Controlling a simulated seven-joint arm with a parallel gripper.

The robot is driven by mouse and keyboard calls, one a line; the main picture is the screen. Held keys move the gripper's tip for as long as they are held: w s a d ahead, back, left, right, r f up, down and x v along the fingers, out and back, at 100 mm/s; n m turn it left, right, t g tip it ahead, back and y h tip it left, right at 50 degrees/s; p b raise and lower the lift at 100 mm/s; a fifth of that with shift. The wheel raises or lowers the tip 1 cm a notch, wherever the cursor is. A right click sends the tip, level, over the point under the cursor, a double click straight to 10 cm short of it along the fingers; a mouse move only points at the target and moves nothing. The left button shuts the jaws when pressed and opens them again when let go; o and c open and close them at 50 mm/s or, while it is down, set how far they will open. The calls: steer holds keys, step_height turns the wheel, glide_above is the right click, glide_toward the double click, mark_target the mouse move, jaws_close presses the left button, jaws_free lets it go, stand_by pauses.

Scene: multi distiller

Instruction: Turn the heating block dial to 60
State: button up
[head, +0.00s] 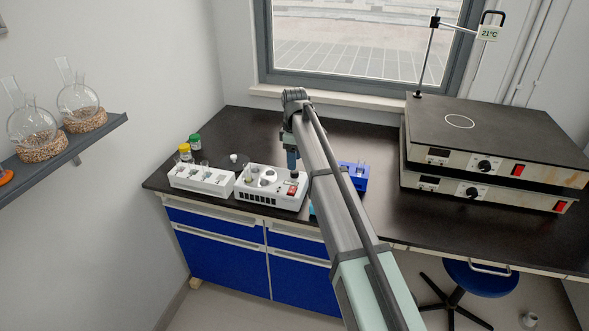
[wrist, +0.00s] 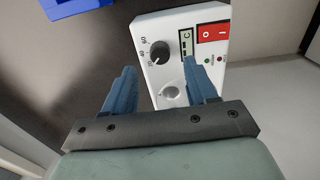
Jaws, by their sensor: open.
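The heating block (head: 262,184) is a white box on the dark bench in the head view. Its panel (wrist: 185,85) fills the upper middle of the wrist view. The black dial (wrist: 160,51) stands on this panel, with small numbers along its left side, 60 the uppermost. Its pale mark seems to point lower left, towards the lowest number, but is too small to be sure. My gripper (wrist: 161,72) is open and empty, with its two blue fingers apart and the dial seen beyond the gap between them. In the head view my gripper (head: 291,161) is over the block's right end.
A red switch (wrist: 213,32) and a small display (wrist: 187,42) sit right of the dial. A blue rack (head: 353,176) stands right of the block, and a white vial rack (head: 203,181) stands left. Stacked hotplates (head: 487,150) occupy the bench's right side.

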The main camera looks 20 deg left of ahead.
mark_target(295, 174)
steer(key=shift+f, duration=2.4)
steer(key=c, duration=1.1)
